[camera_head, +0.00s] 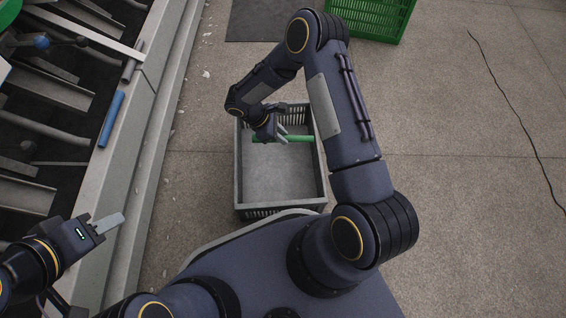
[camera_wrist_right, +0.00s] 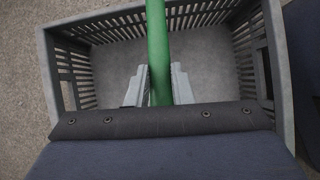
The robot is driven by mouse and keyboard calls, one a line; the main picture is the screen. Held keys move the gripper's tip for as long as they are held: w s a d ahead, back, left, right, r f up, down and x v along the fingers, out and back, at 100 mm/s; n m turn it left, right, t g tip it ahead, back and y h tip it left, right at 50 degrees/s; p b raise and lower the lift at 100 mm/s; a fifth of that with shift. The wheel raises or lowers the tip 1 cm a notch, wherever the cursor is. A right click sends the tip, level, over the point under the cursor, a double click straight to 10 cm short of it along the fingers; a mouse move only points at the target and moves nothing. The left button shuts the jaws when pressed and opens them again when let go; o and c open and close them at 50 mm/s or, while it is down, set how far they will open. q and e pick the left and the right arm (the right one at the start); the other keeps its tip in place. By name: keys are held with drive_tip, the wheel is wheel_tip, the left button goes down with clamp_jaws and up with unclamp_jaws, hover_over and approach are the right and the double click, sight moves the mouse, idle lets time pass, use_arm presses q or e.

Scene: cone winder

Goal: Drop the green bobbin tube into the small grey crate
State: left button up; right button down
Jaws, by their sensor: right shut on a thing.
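The green bobbin tube (camera_head: 297,138) is between the fingers of my right gripper (camera_head: 281,133), over the far part of the small grey crate (camera_head: 239,178). In the right wrist view the tube (camera_wrist_right: 157,45) runs up from between the fingertips (camera_wrist_right: 160,86), with the slatted walls of the crate (camera_wrist_right: 75,62) around it. The crate floor under the tube looks bare. How high the tube is above the floor I cannot tell. My left gripper (camera_head: 108,222) is at the lower left, away from the crate; whether its fingers are apart is unclear.
A machine with grey channels and a blue tube (camera_head: 111,119) fills the left side, behind a pale ledge (camera_head: 150,130). A green crate (camera_head: 370,18) stands at the top. A dark cable (camera_head: 514,108) lies on the floor at the right.

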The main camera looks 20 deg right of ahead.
drive_tip(key=shift+f, duration=0.15)
drive_tip(key=c, duration=1.2)
unclamp_jaws()
drive_tip(key=p+v, duration=0.3)
drive_tip(key=v, duration=0.4)
drive_tip(key=shift+w+a+r, duration=0.1)
drive_tip(key=shift+a+r, duration=0.1)
drive_tip(key=shift+r, duration=0.15)
